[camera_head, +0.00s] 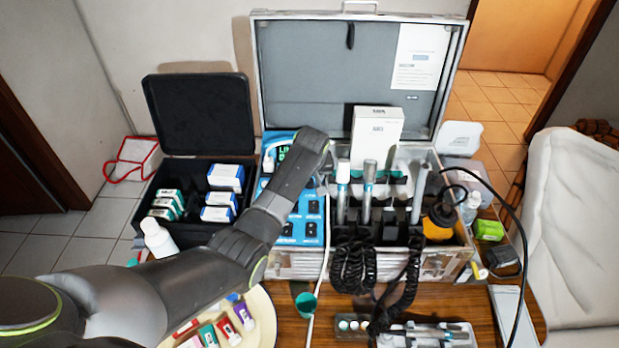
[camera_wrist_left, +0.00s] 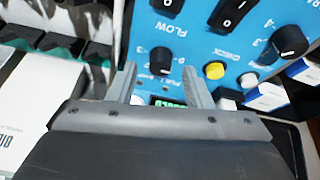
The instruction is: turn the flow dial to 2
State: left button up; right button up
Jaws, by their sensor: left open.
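The blue control panel (camera_head: 308,240) stands in the open metal case, partly hidden behind my left arm in the head view. In the left wrist view the panel (camera_wrist_left: 205,45) appears upside down. A black dial (camera_wrist_left: 160,59) there sits beside the word FLOW, with small numbers around it. I cannot read its setting. My left gripper (camera_wrist_left: 160,76) is open, with its two fingers either side of the dial's line and nothing visibly held. Contact with the dial cannot be told. In the head view this gripper (camera_head: 308,145) is at the panel's upper part, its fingers hidden.
Another dial (camera_wrist_left: 290,41), a yellow button (camera_wrist_left: 214,70) and black switches are near. Right of the panel stand handpieces (camera_head: 368,180) with coiled black cords (camera_head: 355,260) and a white box (camera_head: 377,132). A black case (camera_head: 200,115) with small boxes stands left.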

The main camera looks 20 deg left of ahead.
pick_arm(q)
jog(key=shift+w+a+f, duration=0.1)
jog(key=shift+w+f, duration=0.1)
jog(key=shift+f, duration=0.45)
pick_arm(e)
jog(key=shift+s, duration=0.6)
jog(key=shift+w, duration=0.15)
pick_arm(q)
jog(key=shift+c, duration=0.9)
jog(key=c, duration=0.8)
pick_arm(e)
jog(key=shift+w, duration=0.15)
jog(key=shift+r, duration=0.1)
